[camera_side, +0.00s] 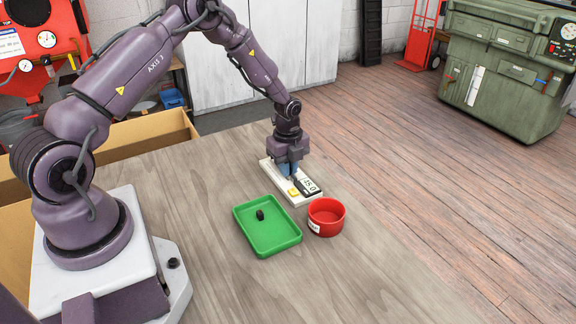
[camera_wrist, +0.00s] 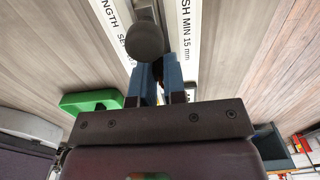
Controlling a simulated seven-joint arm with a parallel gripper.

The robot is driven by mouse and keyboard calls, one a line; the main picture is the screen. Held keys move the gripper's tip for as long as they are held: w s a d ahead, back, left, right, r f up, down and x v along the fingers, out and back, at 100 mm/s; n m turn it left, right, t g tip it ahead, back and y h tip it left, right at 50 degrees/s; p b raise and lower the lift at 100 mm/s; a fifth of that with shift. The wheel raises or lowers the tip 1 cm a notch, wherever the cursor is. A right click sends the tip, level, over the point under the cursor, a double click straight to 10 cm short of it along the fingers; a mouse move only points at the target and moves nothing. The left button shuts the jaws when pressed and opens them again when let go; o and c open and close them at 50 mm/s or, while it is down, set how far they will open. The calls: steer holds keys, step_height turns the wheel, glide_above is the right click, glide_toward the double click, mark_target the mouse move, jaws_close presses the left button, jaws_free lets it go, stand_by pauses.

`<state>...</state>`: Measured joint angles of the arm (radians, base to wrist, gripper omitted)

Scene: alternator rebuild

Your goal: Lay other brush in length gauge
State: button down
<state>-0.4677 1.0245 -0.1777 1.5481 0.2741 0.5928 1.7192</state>
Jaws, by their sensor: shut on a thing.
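The length gauge is a long white board (camera_side: 304,200) on the table, with a dark readout (camera_side: 308,186) and a yellow part (camera_side: 293,192). In the wrist view its printed white face (camera_wrist: 191,40) reads "MIN 15 mm", beside a grey round-ended part (camera_wrist: 146,40). My gripper (camera_side: 290,172), with blue fingers, is low over the gauge's far half; it also shows in the wrist view (camera_wrist: 158,82). It is shut on a brush, mostly hidden; a dark bit shows between the fingers. I cannot tell whether the brush touches the gauge. A black lump (camera_side: 260,214) lies in the green tray (camera_side: 283,239).
A red bowl (camera_side: 326,217) with a pale label stands right of the tray, close to the gauge's near end. A cardboard box (camera_side: 150,133) is at the table's left far side. The table's near part is clear.

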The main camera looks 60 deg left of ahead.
stand_by(0.7)
steer(key=c, duration=1.1)
jaws_free()
steer(key=shift+r, duration=3.95)
